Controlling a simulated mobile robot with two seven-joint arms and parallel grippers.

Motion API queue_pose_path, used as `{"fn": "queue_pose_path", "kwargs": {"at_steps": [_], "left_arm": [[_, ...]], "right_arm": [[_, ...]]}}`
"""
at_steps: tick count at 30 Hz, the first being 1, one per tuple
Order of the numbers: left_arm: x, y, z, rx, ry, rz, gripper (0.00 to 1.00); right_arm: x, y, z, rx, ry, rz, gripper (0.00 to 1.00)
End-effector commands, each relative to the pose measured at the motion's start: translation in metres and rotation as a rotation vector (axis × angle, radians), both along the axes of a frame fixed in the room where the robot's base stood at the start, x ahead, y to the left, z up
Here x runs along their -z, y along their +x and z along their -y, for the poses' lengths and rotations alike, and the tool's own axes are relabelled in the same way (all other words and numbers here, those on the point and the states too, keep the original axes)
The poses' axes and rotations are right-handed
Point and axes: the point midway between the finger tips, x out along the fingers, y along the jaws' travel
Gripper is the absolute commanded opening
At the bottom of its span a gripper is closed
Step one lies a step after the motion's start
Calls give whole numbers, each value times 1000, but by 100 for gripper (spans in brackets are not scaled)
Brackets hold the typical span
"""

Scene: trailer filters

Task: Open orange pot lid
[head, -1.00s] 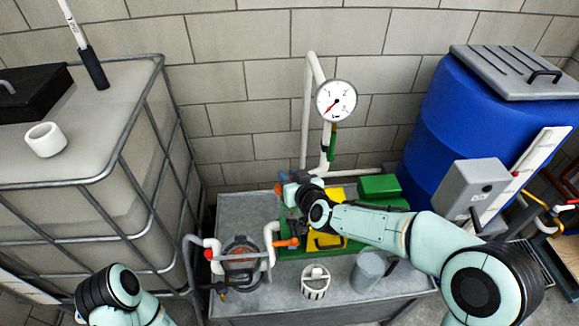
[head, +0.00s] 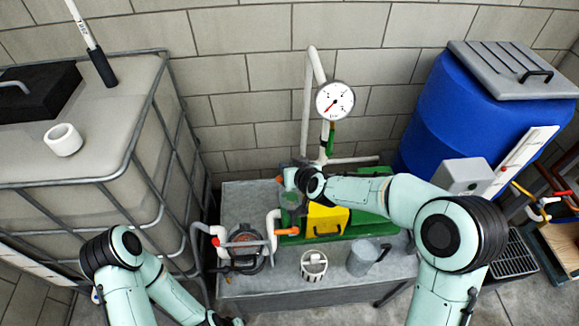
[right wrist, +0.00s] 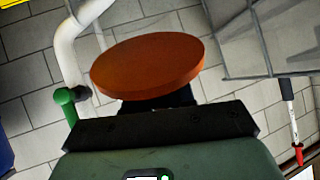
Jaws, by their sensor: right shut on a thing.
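The round orange lid (right wrist: 150,68) is held at the jaws of my right gripper in the right wrist view, tilted, with its flat face showing. In the head view a small bit of orange (head: 279,179) shows at the left end of my right gripper (head: 288,178). This gripper is shut on the lid. Just below it is a greenish, see-through pot (head: 291,207) on the grey table, partly hidden; whether the lid touches it I cannot tell.
The grey table (head: 300,293) carries a pump with white pipes (head: 272,228), a white slotted basket (head: 313,264), a grey jug (head: 362,258) and a yellow panel (head: 325,222). A pressure gauge (head: 335,100) stands behind. A caged tank (head: 110,115) and a blue barrel (head: 450,110) flank it.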

Motion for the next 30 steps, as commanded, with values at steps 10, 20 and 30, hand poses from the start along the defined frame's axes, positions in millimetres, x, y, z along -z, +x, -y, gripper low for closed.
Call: {"fn": "queue_pose_path", "kwargs": {"at_steps": [10, 20, 30], "left_arm": [[0, 0, 0, 0, 0, 0, 43], [5, -4, 0, 0, 0, -4, 43], [-2, 2, 0, 0, 0, 2, 43]], "right_arm": [[-1, 0, 0, -1, 0, 1, 50], [-19, -25, 9, -1, 1, 3, 50], [-62, -81, 32, -1, 1, 6, 50]]}}
